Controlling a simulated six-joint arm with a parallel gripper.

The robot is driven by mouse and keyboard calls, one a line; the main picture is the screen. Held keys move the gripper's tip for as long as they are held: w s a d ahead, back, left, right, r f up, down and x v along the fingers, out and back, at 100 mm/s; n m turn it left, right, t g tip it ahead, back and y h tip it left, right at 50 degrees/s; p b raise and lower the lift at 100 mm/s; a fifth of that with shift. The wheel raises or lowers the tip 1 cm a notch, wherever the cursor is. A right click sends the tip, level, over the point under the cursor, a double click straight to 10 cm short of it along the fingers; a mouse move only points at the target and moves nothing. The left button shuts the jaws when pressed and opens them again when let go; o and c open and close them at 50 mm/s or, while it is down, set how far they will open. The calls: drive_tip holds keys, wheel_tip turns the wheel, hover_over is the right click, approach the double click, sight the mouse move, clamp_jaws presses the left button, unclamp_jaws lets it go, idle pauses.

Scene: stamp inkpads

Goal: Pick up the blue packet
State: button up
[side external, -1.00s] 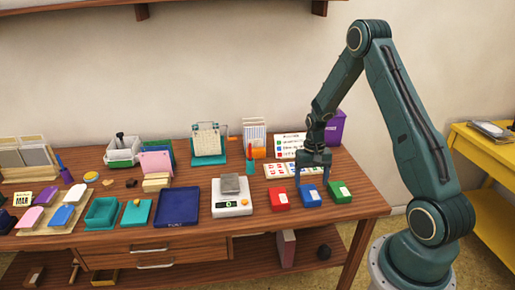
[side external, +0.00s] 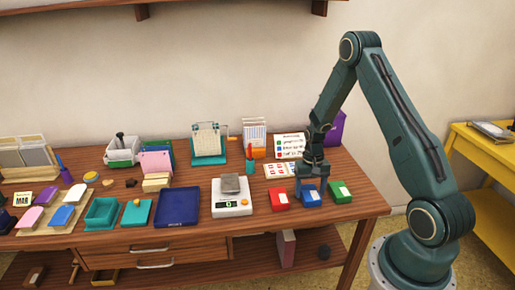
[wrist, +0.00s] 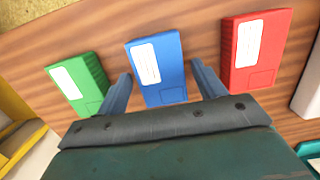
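The blue packet (side external: 311,197) lies on the table near its right front, between the red packet (side external: 279,199) and the green packet (side external: 341,191). It has a white label and also shows in the wrist view (wrist: 163,85). My gripper (side external: 312,187) is low over the blue packet. In the wrist view my gripper (wrist: 160,88) is open, with one finger on each side of the blue packet. A narrow strip of wood shows between the packet and the fingers, so they look apart from it.
The red packet (wrist: 255,50) and green packet (wrist: 78,84) lie close outside the fingers. A white scale (side external: 232,205) stands left of the red packet. A card sheet (side external: 281,170) lies behind. The table's front edge is near.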

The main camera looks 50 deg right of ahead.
sight(310, 191)
drive_tip(key=c, duration=0.8)
drive_tip(key=shift+o, duration=0.2)
drive_tip(key=shift+r, duration=0.15)
wheel_tip(310, 191, up, 20)
idle(0.6)
